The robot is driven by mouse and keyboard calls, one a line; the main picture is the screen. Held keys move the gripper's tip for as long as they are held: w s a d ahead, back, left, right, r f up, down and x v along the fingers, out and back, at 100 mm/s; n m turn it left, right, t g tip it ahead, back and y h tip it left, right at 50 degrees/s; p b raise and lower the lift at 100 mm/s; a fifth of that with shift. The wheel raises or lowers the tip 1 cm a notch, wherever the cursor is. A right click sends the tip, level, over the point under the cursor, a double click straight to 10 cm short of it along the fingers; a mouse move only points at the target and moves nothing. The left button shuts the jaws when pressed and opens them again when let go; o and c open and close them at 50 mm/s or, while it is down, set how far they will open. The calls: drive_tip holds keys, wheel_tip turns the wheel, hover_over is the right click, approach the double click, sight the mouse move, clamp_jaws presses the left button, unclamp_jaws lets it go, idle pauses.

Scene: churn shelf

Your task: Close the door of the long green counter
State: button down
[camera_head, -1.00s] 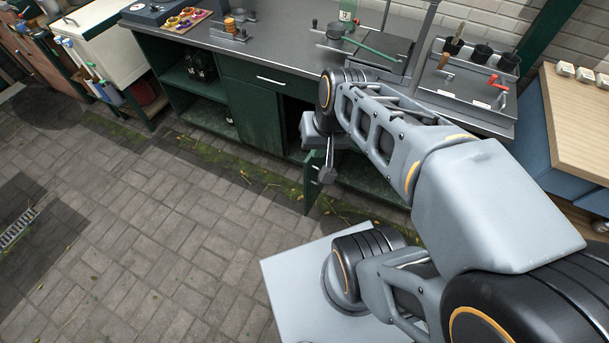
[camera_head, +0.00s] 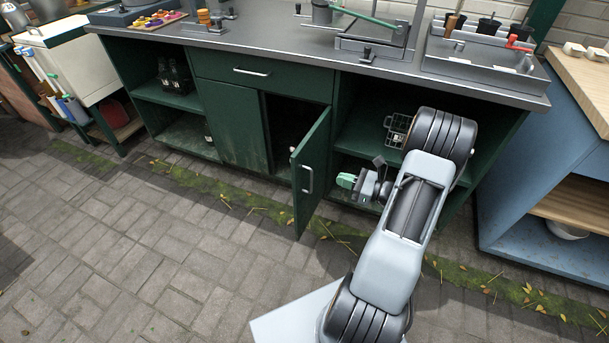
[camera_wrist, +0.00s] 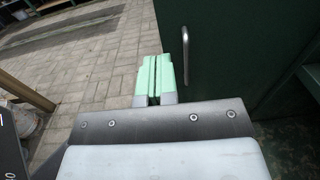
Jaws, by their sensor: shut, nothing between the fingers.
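The long green counter (camera_head: 262,74) has a grey top and dark green cabinets. Its right cabinet door (camera_head: 312,165) stands wide open, swung out toward me, with its handle (camera_head: 307,181) near the free edge on the face turned to the right. My gripper (camera_head: 345,180) has light green fingers, is shut and empty, and points left at that face from a short distance. In the wrist view the shut fingertips (camera_wrist: 154,62) overlap the door's free edge, left of the handle (camera_wrist: 185,55). I cannot tell whether they touch the door (camera_wrist: 225,60).
The neighbouring left door (camera_head: 233,122) is closed. Open shelves flank the cabinet; a wire basket (camera_head: 397,128) sits on the right one. A blue cabinet (camera_head: 545,200) stands at the right. The paved floor (camera_head: 150,240) left of the open door is clear.

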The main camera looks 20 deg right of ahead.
sight(298, 164)
drive_tip(key=x, duration=0.4)
drive_tip(key=b+x, duration=0.1)
drive_tip(key=x, duration=0.3)
drive_tip(key=b+x, duration=0.1)
drive_tip(key=x, duration=0.3)
drive_tip(key=shift+w+f, duration=0.25)
drive_tip(key=shift+w, duration=0.05)
drive_tip(key=shift+w+a, duration=0.3)
drive_tip(key=shift+w, duration=0.1)
